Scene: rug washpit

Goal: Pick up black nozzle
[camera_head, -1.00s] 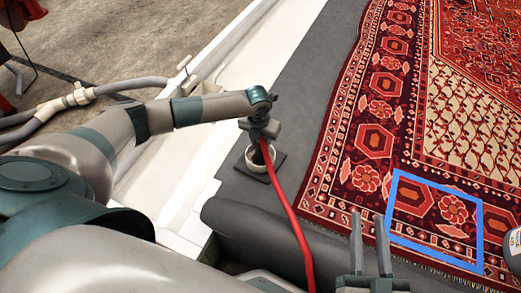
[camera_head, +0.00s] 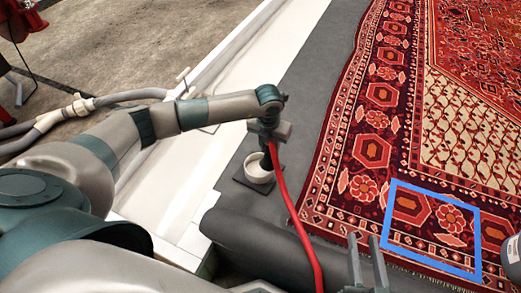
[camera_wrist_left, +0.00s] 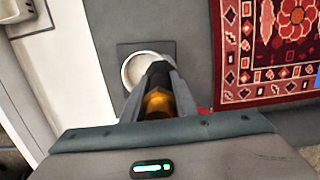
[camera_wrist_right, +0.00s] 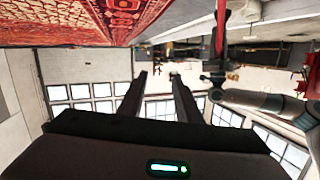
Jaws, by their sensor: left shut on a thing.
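My left gripper (camera_head: 268,132) is shut on the black nozzle (camera_head: 267,158), which hangs roughly upright below it with the red hose (camera_head: 292,212) attached. The nozzle overlaps the right side of the white round holder (camera_head: 250,175) on its dark square base; whether its lower end is clear of the rim is hard to tell. In the left wrist view the nozzle (camera_wrist_left: 157,78), with an orange part, sits between my left fingers (camera_wrist_left: 155,100), in front of the holder (camera_wrist_left: 130,68). My right gripper (camera_head: 365,246) is open and empty; its parted fingers show in the right wrist view (camera_wrist_right: 160,88).
A patterned red rug (camera_head: 400,120) covers the right, with a blue square outline (camera_head: 434,188) on it. A rolled grey edge (camera_head: 260,240) runs along the front. A white ledge (camera_head: 235,95) and grey pipes (camera_head: 110,98) lie left. A white-grey container (camera_head: 512,255) stands at the right edge.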

